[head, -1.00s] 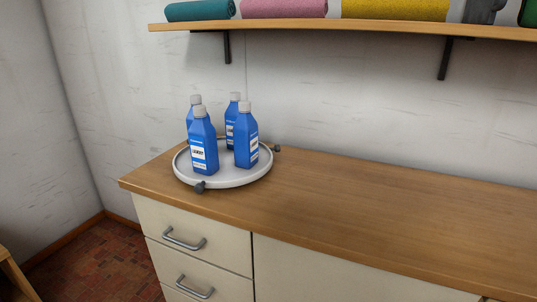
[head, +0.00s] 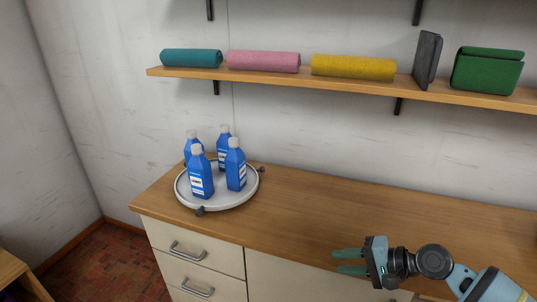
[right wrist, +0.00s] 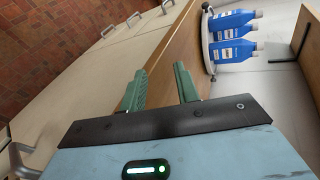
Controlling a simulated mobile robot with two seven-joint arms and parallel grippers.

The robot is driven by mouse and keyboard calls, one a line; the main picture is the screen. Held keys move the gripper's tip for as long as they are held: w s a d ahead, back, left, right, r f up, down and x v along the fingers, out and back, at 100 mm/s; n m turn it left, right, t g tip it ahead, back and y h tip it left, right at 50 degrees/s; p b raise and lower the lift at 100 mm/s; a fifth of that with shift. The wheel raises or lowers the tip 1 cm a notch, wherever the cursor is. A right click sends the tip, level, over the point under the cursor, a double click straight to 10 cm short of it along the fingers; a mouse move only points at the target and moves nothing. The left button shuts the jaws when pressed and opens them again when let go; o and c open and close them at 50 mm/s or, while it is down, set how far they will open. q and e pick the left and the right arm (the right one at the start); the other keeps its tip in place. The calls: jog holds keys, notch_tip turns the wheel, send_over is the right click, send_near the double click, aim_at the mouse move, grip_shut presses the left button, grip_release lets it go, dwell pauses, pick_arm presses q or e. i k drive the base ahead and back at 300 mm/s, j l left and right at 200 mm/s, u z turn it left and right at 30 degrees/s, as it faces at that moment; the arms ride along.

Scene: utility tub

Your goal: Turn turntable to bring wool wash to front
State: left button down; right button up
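A round white turntable (head: 236,203) sits near the left end of the wooden counter, with dark grey knobs on its rim at the front (head: 200,211) and at the right (head: 262,169). Several blue bottles with pale caps stand upright on it. The front bottle (head: 200,175) and the right bottle (head: 236,168) show white labels, too small to read, so I cannot tell which is wool wash. My right gripper (head: 338,262) is open and empty, over the counter's front edge, right of the turntable and apart from it. The turntable also shows in the right wrist view (right wrist: 206,42). My left gripper is out of view.
A wall shelf (head: 270,82) above the counter holds rolled towels, a dark upright item (head: 427,60) and a green folded cloth (head: 487,72). Drawers with handles (head: 188,252) are below. The counter (head: 320,205) right of the turntable is clear.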

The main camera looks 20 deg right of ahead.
aim_at(223, 199)
jog(key=i, duration=1.4)
